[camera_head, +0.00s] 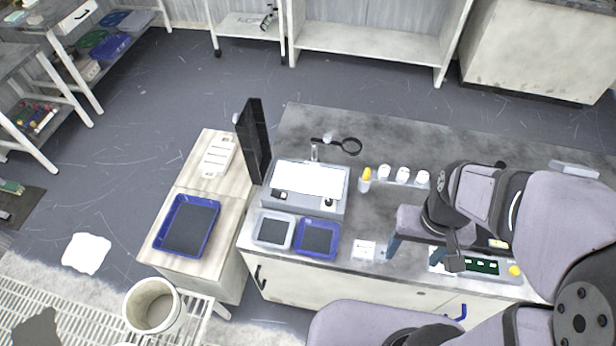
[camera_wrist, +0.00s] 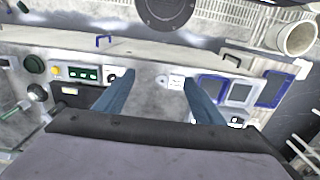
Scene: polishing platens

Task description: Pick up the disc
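My gripper (camera_head: 416,250) is over the front part of the grey bench, with its two blue fingers pointing down. In the wrist view my gripper (camera_wrist: 158,88) is open, with a wide empty gap between the fingers. A small white holder with a dark round spot (camera_wrist: 111,76) lies beside the left finger in that view. A dark green round piece (camera_wrist: 35,63) lies further left. I cannot tell for certain which of these is the disc. In the head view my arm hides much of the right side of the bench.
A white square pad (camera_head: 364,250) lies near the front edge. A blue tray (camera_head: 318,238) and a pale tray (camera_head: 273,230) stand left of it. A green panel (camera_wrist: 84,73) shows in the wrist view.

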